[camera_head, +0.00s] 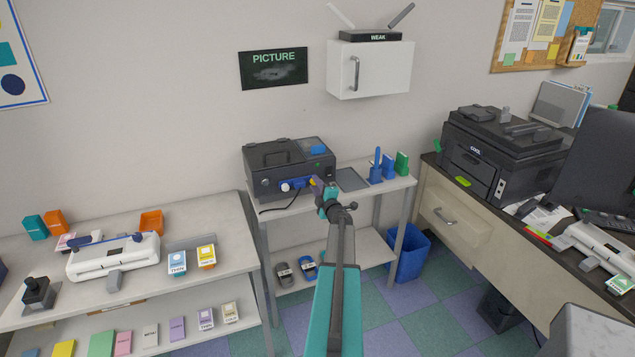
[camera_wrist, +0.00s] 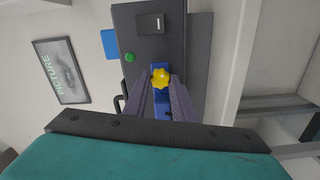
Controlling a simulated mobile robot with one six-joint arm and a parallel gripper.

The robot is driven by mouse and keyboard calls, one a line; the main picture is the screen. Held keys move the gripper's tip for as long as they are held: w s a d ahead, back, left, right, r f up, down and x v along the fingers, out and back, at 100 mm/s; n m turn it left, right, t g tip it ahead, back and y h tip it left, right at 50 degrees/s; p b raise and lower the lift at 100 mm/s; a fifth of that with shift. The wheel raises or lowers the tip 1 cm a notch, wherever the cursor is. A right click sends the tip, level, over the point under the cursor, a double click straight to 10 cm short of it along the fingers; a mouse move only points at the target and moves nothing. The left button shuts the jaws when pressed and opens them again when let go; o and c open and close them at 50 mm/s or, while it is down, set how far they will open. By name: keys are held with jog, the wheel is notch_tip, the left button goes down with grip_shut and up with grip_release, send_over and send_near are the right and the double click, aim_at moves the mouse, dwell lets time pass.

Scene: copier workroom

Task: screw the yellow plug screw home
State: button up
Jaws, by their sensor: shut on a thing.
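The yellow plug screw (camera_wrist: 161,78) shows in the wrist view as a lobed knob between the tips of my gripper (camera_wrist: 162,88), with the fingers shut on it. It sits against a blue plug (camera_wrist: 158,108) on the front of a dark box-shaped device (camera_wrist: 188,45). In the head view my gripper (camera_head: 317,185) reaches the right part of the device (camera_head: 290,168) front, by the blue plug (camera_head: 300,184). How deep the screw sits cannot be told.
The device stands on a light shelf unit (camera_head: 345,205). Blue holders (camera_head: 387,165) and a green one (camera_head: 402,162) stand at the right. A white cabinet (camera_head: 385,72) hangs above.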

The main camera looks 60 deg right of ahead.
jog(key=shift+s+d+f+n+p, duration=0.1)
jog(key=shift+n+p, duration=1.8)
jog(key=shift+n, duration=3.45)
jog(key=shift+s+f+n+p, duration=0.1)
jog(key=shift+n+p, duration=1.8)
jog(key=shift+n, duration=3.5)
jog(key=shift+s+d+f+n+p, duration=0.1)
jog(key=shift+n+p, duration=1.8)
jog(key=shift+n, duration=3.45)
